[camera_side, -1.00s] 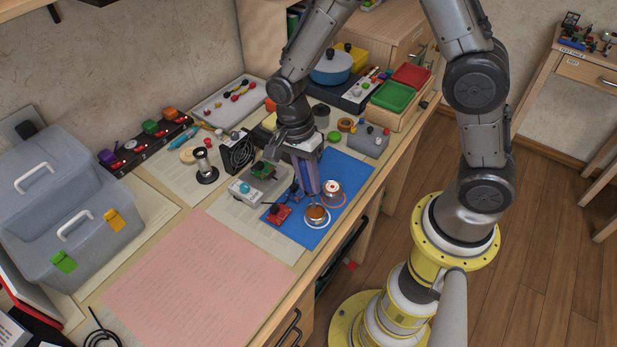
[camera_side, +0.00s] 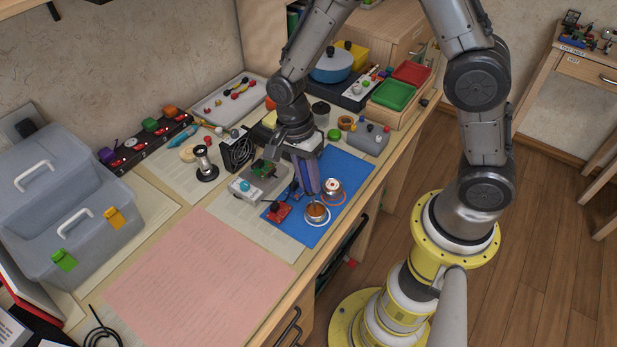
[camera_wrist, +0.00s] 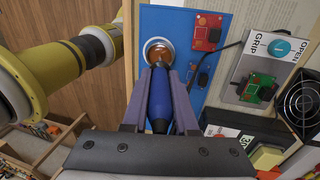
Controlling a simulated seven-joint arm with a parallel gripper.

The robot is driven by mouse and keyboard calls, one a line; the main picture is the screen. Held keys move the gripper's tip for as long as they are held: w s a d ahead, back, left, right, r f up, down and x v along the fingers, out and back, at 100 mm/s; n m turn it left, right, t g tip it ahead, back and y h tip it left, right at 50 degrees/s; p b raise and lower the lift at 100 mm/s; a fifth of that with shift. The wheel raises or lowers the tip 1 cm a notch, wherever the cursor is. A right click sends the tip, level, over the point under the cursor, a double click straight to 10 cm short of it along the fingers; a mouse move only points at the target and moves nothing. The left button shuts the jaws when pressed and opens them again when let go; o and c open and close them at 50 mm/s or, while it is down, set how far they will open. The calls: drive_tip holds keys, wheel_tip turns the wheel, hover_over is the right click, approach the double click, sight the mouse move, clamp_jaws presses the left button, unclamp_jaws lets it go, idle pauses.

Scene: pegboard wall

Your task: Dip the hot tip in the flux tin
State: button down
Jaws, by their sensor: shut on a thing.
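My gripper (camera_wrist: 160,98) is shut on a blue-handled soldering iron (camera_wrist: 160,112), whose front end points at the flux tin. The flux tin (camera_wrist: 158,46) is a small round silver tin with amber-brown contents, in the wrist view just beyond the iron. In the side view the tin (camera_side: 317,210) stands on the blue mat within a white ring, and my gripper (camera_side: 308,190) is above and just left of it. The iron's tip overlaps the tin's near rim in the wrist view; I cannot tell whether it touches the flux.
A second small tin (camera_side: 332,187) stands close behind, within an orange ring on the blue mat (camera_side: 345,170). A red circuit board (camera_side: 277,212) lies left of the flux tin. A black fan (camera_side: 237,153) and a grey board holder (camera_side: 245,190) stand further left. The pink sheet (camera_side: 195,270) is clear.

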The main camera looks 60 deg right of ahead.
drive_tip(key=shift+r, duration=2.5)
